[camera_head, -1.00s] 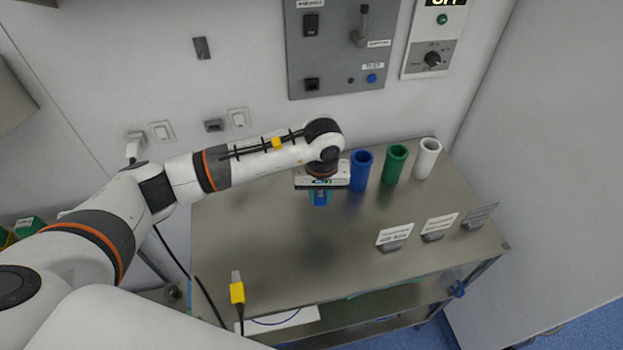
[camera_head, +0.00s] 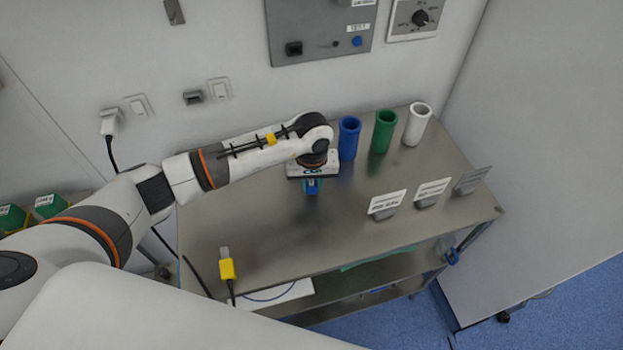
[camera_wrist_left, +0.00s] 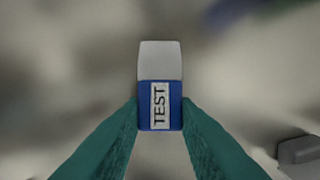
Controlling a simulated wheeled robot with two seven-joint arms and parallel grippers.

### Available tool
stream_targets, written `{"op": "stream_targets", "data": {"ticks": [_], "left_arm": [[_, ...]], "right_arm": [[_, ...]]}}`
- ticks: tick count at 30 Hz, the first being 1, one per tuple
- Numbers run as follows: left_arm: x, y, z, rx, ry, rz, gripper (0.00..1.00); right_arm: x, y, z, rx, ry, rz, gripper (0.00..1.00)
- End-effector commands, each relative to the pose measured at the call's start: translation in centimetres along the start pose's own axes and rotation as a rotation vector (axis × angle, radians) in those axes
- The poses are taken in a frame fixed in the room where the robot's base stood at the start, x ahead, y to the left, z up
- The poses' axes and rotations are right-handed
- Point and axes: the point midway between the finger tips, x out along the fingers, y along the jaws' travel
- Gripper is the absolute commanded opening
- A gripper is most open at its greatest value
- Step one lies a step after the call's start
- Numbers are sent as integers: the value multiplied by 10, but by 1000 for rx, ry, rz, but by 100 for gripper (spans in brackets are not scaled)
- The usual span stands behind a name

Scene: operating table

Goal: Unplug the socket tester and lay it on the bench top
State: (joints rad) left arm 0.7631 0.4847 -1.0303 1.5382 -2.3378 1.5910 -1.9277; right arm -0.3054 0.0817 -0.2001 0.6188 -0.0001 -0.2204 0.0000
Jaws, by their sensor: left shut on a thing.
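The socket tester (camera_wrist_left: 160,104) is a small block with a blue body, a white "TEST" label and a pale grey end. My left gripper (camera_wrist_left: 160,112) has its green fingers shut on the blue part in the left wrist view. In the head view the left gripper (camera_head: 311,188) hangs over the steel bench top (camera_head: 290,225), with the blue tester (camera_head: 311,186) small between its fingers. I cannot tell the exact gap between tester and bench. My right gripper is not in view.
Blue (camera_head: 348,138), green (camera_head: 383,131) and white (camera_head: 416,124) cups stand at the back of the bench. Several label stands (camera_head: 387,205) are at the right. A yellow plug (camera_head: 227,268) with a cable lies at the front left. The bench middle is clear.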

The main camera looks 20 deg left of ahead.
Motion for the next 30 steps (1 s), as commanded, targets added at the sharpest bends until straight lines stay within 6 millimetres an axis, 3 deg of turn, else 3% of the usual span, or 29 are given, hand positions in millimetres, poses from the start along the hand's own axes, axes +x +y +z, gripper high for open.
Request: {"op": "stream_targets", "data": {"ticks": [11, 12, 16, 25, 30], "left_arm": [[3, 0, 0, 0, 0, 0, 0], [3, 0, 0, 0, 0, 0, 33], [2, 0, 0, 0, 0, 0, 52], [1, 0, 0, 0, -1, -1, 52], [-18, 0, 2, 0, -5, -3, 52]], "right_arm": [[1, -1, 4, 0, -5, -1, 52], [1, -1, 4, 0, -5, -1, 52], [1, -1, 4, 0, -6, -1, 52], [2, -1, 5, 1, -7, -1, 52], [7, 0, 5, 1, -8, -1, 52]]}}
